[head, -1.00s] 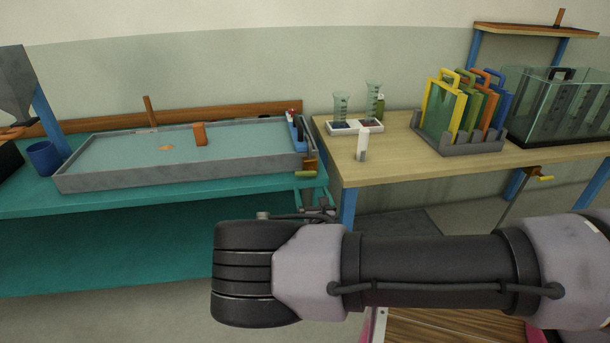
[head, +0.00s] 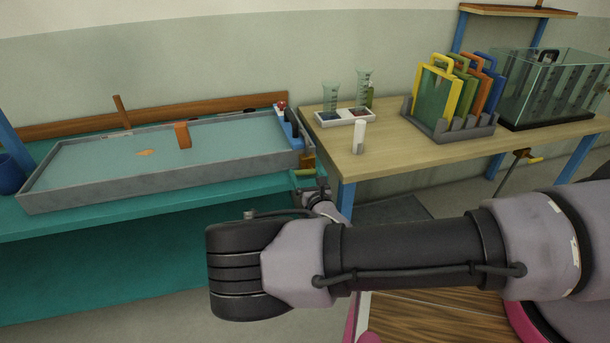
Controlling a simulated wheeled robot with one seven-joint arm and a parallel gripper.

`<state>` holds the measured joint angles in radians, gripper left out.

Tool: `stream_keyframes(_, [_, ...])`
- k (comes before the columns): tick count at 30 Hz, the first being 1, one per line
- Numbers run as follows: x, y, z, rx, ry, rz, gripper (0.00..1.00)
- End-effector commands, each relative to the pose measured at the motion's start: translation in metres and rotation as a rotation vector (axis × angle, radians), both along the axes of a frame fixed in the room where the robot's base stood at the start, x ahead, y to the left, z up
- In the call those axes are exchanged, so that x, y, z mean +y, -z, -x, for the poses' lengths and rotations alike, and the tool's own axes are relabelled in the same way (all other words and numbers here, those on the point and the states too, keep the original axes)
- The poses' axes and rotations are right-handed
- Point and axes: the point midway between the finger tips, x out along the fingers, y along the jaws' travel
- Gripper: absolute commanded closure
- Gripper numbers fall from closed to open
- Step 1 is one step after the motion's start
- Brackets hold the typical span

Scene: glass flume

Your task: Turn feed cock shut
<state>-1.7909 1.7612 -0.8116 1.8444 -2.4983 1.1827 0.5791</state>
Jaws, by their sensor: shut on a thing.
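My gripper (head: 317,190) is small in the head view, just below and right of this lever, partly hidden behind my own arm. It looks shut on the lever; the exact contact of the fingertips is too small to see.
The wooden table (head: 400,165) stands just right of the gap where my gripper is. It bears a white cylinder (head: 359,136), two beakers on a white tray (head: 343,117), a rack of coloured panels (head: 452,125) and a glass tank (head: 555,88). The teal bench (head: 130,220) is at left.

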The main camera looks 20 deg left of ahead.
Motion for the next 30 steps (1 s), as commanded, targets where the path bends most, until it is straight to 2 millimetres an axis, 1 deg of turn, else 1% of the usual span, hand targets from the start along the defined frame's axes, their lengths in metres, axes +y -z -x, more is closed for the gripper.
stream_keyframes(1, [0.0002, 0.0000, 0.0001, 0.000, 0.000, 0.000, 0.34])
stream_keyframes(2, [0.0003, 0.0000, 0.0002, 0.000, 0.000, 0.000, 0.46])
stream_keyframes(3, [0.0003, 0.0000, 0.0002, 0.000, 0.000, 0.000, 0.61])
stream_keyframes(4, [0.0003, 0.0000, 0.0002, 0.000, 0.000, 0.000, 0.66])
stream_keyframes(7, [0.0004, 0.0005, 0.0002, -0.011, -0.001, 0.017, 0.66])
stream_keyframes(13, [0.0008, 0.0034, 0.0005, -0.068, -0.001, 0.110, 0.66])
stream_keyframes(21, [0.0008, 0.0037, 0.0006, -0.071, -0.001, 0.118, 0.66])
stream_keyframes(22, [0.0008, 0.0037, 0.0007, -0.071, -0.001, 0.118, 0.00])
stream_keyframes(30, [0.0008, 0.0036, 0.0007, -0.071, 0.000, 0.117, 0.00])
